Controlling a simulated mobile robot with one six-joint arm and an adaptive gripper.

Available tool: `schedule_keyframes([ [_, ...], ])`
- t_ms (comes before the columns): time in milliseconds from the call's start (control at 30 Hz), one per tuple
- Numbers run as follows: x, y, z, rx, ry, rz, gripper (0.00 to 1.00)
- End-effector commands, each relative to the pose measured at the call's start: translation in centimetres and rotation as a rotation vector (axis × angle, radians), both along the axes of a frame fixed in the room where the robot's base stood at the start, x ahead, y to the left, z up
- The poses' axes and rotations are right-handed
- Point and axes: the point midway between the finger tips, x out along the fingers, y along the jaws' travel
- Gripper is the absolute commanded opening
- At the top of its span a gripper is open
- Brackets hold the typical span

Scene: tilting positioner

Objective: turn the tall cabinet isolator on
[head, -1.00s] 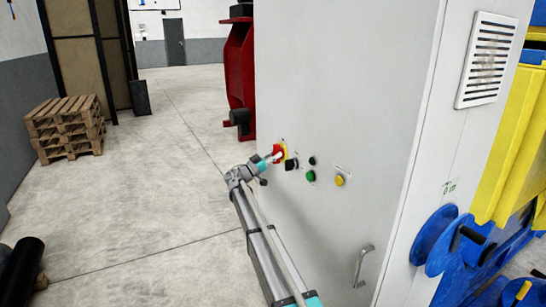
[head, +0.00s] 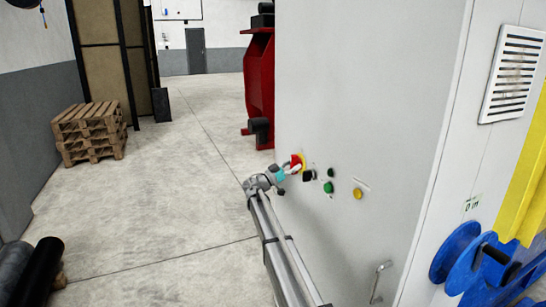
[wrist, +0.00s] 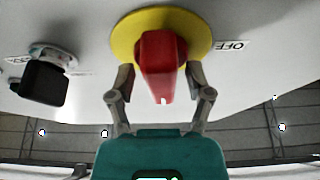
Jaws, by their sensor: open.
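The isolator is a red handle (wrist: 160,68) on a yellow round plate (wrist: 124,38), mounted on the tall grey cabinet (head: 375,85). In the head view the red handle (head: 296,160) shows at the left of the row of controls. My gripper (wrist: 160,80) is open, with one finger on each side of the red handle. I cannot tell whether either finger touches it. A label reading OFF (wrist: 232,46) is beside the plate in the wrist view. In the head view my gripper (head: 289,168) partly hides the isolator.
A black selector switch (wrist: 42,82) sits beside the isolator. Green (head: 328,187) and yellow (head: 358,193) buttons are farther right. A door handle (head: 379,283) sticks out low on the cabinet.

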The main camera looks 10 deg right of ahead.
Motion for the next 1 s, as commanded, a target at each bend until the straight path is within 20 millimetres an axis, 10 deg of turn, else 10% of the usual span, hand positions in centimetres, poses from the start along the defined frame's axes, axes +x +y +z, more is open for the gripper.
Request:
schedule_keyframes([
  [1000,0.0,0.0,8.9,0.0,0.0,0.0,0.66],
])
